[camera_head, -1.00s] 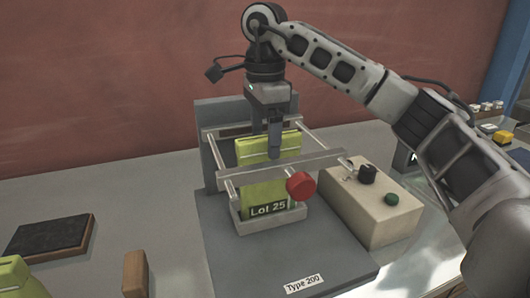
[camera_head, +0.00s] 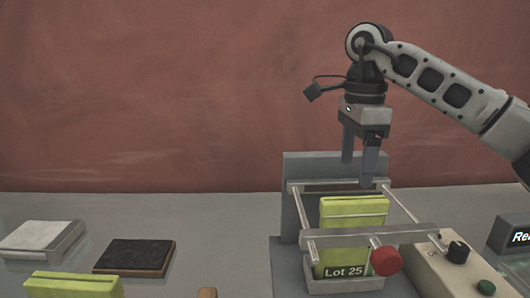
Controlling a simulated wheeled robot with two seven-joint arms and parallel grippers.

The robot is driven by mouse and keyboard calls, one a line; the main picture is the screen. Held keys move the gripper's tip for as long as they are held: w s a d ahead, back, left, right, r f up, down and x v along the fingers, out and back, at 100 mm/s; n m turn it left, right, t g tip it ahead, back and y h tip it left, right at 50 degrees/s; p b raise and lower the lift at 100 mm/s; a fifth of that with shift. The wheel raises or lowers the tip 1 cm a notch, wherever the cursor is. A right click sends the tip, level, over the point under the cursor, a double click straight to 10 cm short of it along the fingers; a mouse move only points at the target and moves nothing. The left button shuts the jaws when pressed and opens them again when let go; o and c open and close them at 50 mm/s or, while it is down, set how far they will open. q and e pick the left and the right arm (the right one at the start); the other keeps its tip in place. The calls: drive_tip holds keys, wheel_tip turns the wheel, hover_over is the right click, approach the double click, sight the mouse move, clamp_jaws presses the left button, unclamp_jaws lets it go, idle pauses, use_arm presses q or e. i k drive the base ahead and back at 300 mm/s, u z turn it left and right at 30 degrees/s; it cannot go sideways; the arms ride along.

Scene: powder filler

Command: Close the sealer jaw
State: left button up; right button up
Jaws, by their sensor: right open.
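The sealer has a grey front jaw bar (camera_head: 345,238) on two side rods, with a red knob (camera_head: 386,261) at its right front. The bar stands apart from the dark rear jaw face (camera_head: 343,188) by the upright back plate. A yellow-green pouch (camera_head: 352,208) labelled "Lot 25" stands between them in a small grey tray (camera_head: 345,286). My right gripper (camera_head: 359,168) is open and empty, pointing down above the rear part of the sealer, over the pouch. My left gripper is out of view.
A beige control box (camera_head: 440,270) with a black knob (camera_head: 457,252) and a green button (camera_head: 486,287) stands right of the sealer. At left are a white-topped block (camera_head: 40,238), a dark pad (camera_head: 134,255) and another yellow-green pouch (camera_head: 75,285). Bare table lies between pad and sealer.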

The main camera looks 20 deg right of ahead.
sight(385, 261)
drive_tip(key=k, duration=1)
